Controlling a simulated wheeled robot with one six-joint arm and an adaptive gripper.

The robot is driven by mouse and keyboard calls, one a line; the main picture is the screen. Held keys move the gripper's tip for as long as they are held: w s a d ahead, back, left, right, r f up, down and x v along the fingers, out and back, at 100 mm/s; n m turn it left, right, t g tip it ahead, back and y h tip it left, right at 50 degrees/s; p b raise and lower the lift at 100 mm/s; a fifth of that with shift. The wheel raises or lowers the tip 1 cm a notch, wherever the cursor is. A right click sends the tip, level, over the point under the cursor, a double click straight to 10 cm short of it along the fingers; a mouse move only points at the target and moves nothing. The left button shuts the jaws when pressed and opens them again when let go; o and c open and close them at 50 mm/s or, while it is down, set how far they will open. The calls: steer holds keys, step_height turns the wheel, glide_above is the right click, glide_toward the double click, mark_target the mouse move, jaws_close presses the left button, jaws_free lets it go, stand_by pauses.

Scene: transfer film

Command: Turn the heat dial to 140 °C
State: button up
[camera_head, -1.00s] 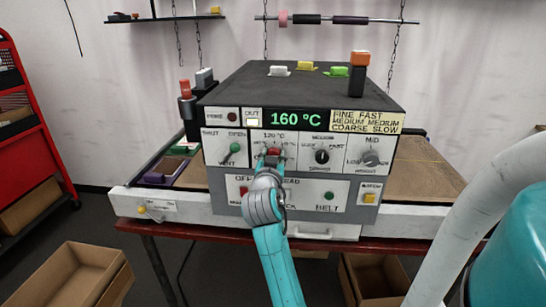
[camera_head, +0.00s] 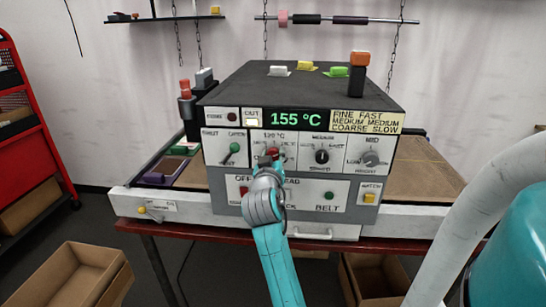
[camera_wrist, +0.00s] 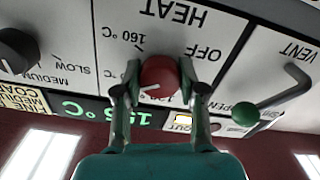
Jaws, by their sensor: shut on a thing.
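The red heat dial (camera_wrist: 158,82) sits on the machine's white front panel, with HEAT, OFF and 160 °C printed around it, upside down in the wrist view. A pale pointer line shows on the dial's face. My gripper (camera_wrist: 160,92) is shut on the dial, one finger on each side. In the head view the dial (camera_head: 272,153) is partly hidden by my gripper (camera_head: 268,163). The green display (camera_head: 293,118) above reads 155 °C; it also shows upside down in the wrist view (camera_wrist: 115,113).
A green-knobbed vent lever (camera_head: 235,147) is left of the dial, and a black dial (camera_head: 322,156) and a grey dial (camera_head: 371,158) are to the right. A red button (camera_head: 244,191), green button (camera_head: 328,195) and yellow button (camera_head: 369,198) sit lower on the panel.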

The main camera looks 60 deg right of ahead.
steer(key=o, duration=1.1)
steer(key=shift+o, duration=0.2)
steer(key=v, duration=1.2)
steer(key=shift+f, duration=0.15)
